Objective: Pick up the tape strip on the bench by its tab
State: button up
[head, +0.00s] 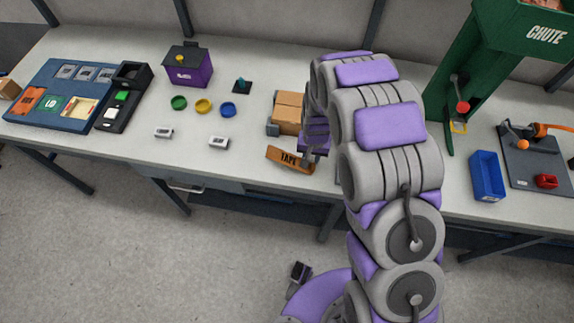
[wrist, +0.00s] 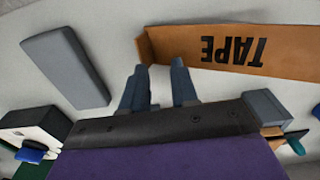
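The tape strip (head: 284,157) is an orange-brown piece marked TAPE, lying near the bench's front edge in the head view. In the wrist view the strip (wrist: 285,50) runs across the upper right with its lettering upside down. Its left end (wrist: 145,48) looks bent, perhaps the tab. My gripper (wrist: 158,66) is open, with a clear gap between two dark blue-grey fingers. The fingertips are close to that left end; I cannot tell whether they touch it. In the head view my gripper (head: 310,160) is at the strip's right end, and my arm partly hides that area.
A cardboard box (head: 288,112) sits just behind the strip. A grey block (wrist: 65,65) lies left of my fingers in the wrist view. Small white items (head: 218,142) lie to the left. A blue bin (head: 487,176) and green chute (head: 480,60) stand to the right.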

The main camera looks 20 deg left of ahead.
jog(key=shift+s+d+f+g, duration=0.15)
jog(key=shift+d+f, duration=0.2)
jog(key=shift+d, duration=0.3)
jog(key=shift+s+d+f+g, duration=0.15)
jog(key=shift+d+f, duration=0.2)
jog(key=shift+d, duration=0.25)
jog(key=c, duration=0.4)
jog(key=shift+a, duration=0.45)
grip_shut()
jog(key=shift+a+f, duration=0.1)
jog(key=shift+a, duration=0.55)
jog(key=shift+w, duration=0.1)
